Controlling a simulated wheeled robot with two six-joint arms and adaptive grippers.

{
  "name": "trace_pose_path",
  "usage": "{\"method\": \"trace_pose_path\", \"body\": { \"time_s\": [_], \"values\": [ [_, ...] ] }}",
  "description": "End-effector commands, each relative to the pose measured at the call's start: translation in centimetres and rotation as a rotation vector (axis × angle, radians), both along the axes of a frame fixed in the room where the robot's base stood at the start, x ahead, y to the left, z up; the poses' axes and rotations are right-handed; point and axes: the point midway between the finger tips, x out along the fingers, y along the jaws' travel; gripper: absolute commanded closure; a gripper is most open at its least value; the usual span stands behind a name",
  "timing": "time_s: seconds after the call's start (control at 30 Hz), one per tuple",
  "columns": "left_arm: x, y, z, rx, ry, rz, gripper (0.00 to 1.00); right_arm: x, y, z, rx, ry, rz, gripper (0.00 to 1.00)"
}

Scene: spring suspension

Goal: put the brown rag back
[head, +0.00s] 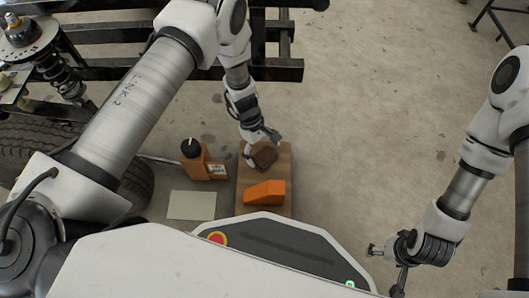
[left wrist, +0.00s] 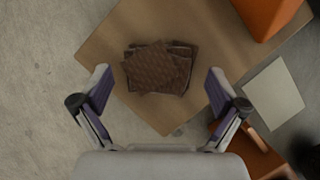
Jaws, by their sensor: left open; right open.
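The brown rag (head: 265,156) lies folded on a wooden board (head: 247,205) on the floor. In the left wrist view the rag (left wrist: 158,70) shows its crosswise texture and uneven layers, near one corner of the board (left wrist: 205,35). My left gripper (head: 262,150) is at the rag in the head view. In its wrist view the open fingers (left wrist: 159,76) stand on either side of the rag, with a gap to it on both sides. My right gripper (head: 385,270) is open and empty at the lower right, far from the rag.
An orange wedge-shaped block (head: 264,192) sits on the board in front of the rag. A pale flat sheet (head: 192,205) and an orange container with a black top (head: 203,162) are left of the board. A tyre (head: 75,150) and black rails (head: 275,70) lie beyond.

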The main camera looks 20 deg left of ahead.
Motion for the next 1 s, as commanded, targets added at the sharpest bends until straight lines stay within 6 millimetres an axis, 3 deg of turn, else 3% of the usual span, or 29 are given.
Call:
{"method": "trace_pose_path", "body": {
  "time_s": [0.03,0.2,0.4,0.73,0.77,0.87,1.0],
  "values": [
    [0.3,0.4,1.6,0.0,-0.002,0.003,0.03,0.0,0.0,1.2,0.0,0.0,0.002,0.24],
    [1.1,1.8,6.0,-0.001,-0.002,0.003,0.03,-0.1,0.1,3.6,0.001,0.003,0.006,0.24],
    [1.9,3.2,9.5,0.0,0.0,0.002,0.03,-0.2,0.1,5.2,0.001,0.007,0.011,0.24],
    [1.6,3.8,9.8,0.01,0.002,-0.008,0.03,-0.3,0.1,5.3,0.001,0.007,0.012,0.24],
    [1.0,4.2,9.5,0.024,0.001,-0.023,0.03,-0.3,0.1,5.3,0.001,0.007,0.012,0.24],
    [-3.4,7.0,7.4,0.125,-0.014,-0.151,0.03,-0.3,0.1,5.3,0.001,0.007,0.012,0.24],
    [-12.7,11.7,5.7,0.263,-0.098,-0.538,0.03,-0.3,0.1,5.3,0.001,0.007,0.012,0.24]
  ]
}}
